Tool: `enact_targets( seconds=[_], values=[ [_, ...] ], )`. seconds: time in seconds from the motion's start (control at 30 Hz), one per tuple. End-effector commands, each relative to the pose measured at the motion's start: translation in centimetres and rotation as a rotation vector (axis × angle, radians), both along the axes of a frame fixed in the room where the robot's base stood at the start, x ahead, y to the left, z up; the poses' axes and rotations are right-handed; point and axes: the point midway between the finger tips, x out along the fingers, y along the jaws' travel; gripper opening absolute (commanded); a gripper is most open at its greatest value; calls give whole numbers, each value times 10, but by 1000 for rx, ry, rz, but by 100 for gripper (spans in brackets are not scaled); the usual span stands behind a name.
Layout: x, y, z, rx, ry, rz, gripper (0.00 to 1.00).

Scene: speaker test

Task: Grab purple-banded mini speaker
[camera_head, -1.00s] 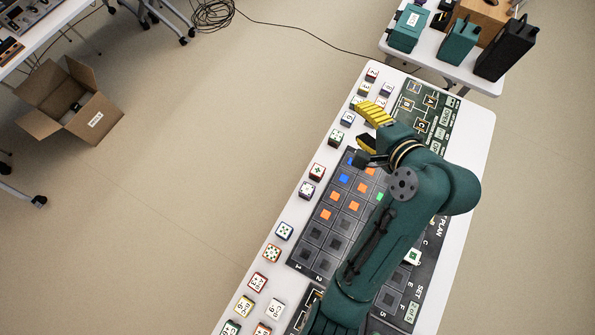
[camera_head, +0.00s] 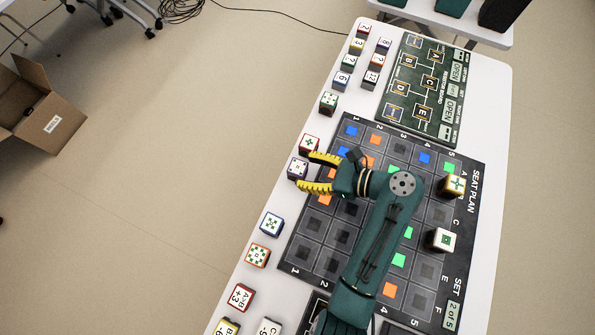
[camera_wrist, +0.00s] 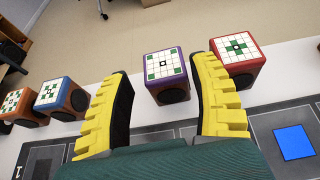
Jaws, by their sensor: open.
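The purple-banded mini speaker (camera_wrist: 165,73) is a small cube with a white top, a green and black pattern and a dark round driver on its side. In the wrist view it stands upright on the white table between my two yellow fingers, beyond their tips. In the head view the speaker (camera_head: 297,168) sits near the table's left edge, at the fingertips. My gripper (camera_head: 312,172) is open and empty, its fingers spread toward the speaker. In the wrist view my gripper (camera_wrist: 164,90) shows both ridged fingers.
A red-banded speaker (camera_wrist: 237,58) stands close to the right of the purple one in the wrist view. Blue-banded (camera_wrist: 58,94) and orange-banded (camera_wrist: 15,107) speakers stand to the left. The seat plan board (camera_head: 478,190) lies on the table. The table edge is just beyond the speakers.

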Motion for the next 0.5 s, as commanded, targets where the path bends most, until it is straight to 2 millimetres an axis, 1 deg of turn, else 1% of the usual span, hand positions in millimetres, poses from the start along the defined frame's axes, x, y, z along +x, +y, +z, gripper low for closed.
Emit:
enact_targets(
  seconds=[0.03,0.17,0.3,0.4,0.5],
  values=[
    [2,6,-4,-1,-2,1,61],
    [7,16,-12,-1,-2,2,61],
    [18,35,-28,-3,-4,3,61],
    [22,48,-29,-2,-2,2,61],
    [25,52,-29,-1,-3,-1,61]
  ],
)
